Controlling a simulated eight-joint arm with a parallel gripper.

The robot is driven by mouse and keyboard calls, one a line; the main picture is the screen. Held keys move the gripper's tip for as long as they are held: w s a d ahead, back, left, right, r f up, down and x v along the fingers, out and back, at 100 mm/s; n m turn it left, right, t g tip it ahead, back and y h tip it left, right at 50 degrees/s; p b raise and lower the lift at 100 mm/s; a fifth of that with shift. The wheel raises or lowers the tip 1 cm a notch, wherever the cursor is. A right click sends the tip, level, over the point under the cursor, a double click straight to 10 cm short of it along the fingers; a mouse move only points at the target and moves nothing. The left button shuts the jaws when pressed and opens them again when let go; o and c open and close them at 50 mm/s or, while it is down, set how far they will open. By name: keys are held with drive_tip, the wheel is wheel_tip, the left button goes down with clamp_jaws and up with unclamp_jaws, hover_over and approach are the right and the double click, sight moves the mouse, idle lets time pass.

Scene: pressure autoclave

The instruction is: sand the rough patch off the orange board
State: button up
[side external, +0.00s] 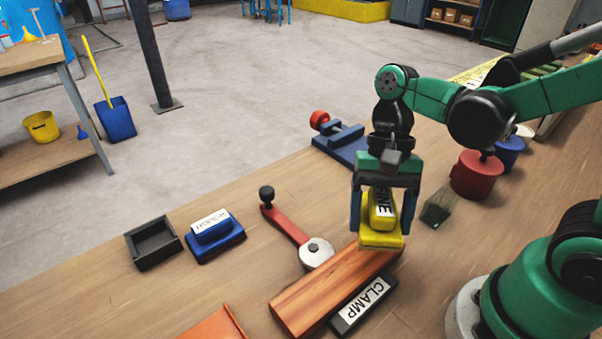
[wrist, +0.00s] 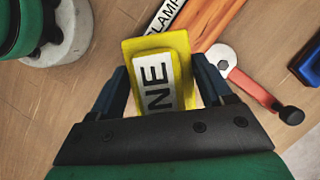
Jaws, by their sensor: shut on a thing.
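The orange-brown board (side external: 322,292) lies on the bench beside a black base marked CLAMP (side external: 362,304); part of it shows in the wrist view (wrist: 208,24). I cannot make out a distinct rough patch on it. My gripper (side external: 381,222) is shut on a yellow block (side external: 383,240) with a white label, of which "NE" can be read; the block also shows between the fingers in the wrist view (wrist: 180,44). The yellow block is at the board's far right end, hiding that end. I cannot tell whether it touches the board.
A red-handled lever (side external: 287,222) with a metal disc stands at the board's left side. A blue labelled block (side external: 214,246) and an empty black tray (side external: 152,250) sit further left. A blue vise-like tool (side external: 345,147), a dark greenish block (side external: 437,208) and a red canister (side external: 476,176) stand behind.

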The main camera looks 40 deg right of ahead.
sight(369, 259)
drive_tip(key=shift+f, duration=1.95)
wheel_tip(369, 259, down, 2)
drive_tip(key=shift+f, duration=0.1)
drive_tip(key=shift+a+r, duration=0.2)
drive_tip(key=shift+a, duration=0.6)
drive_tip(key=shift+c, duration=1.2)
drive_tip(key=shift+a+r, duration=0.15)
drive_tip(key=shift+a, duration=2.5)
drive_tip(key=shift+a+f, duration=0.2)
drive_tip(key=shift+a, duration=0.75)
drive_tip(key=shift+a+f, duration=0.2)
drive_tip(key=shift+a, duration=0.75)
drive_tip(key=shift+a+r, duration=0.35)
drive_tip(key=shift+r, duration=0.15)
drive_tip(key=shift+d, duration=0.4)
drive_tip(key=shift+d+f, duration=0.3)
drive_tip(key=shift+d, duration=3.9)
drive_tip(key=shift+w+d+f, duration=0.1)
drive_tip(key=shift+d+f, duration=0.1)
drive_tip(key=shift+d, duration=0.9)
wheel_tip(369, 259, up, 2)
drive_tip(key=shift+r, duration=3.15)
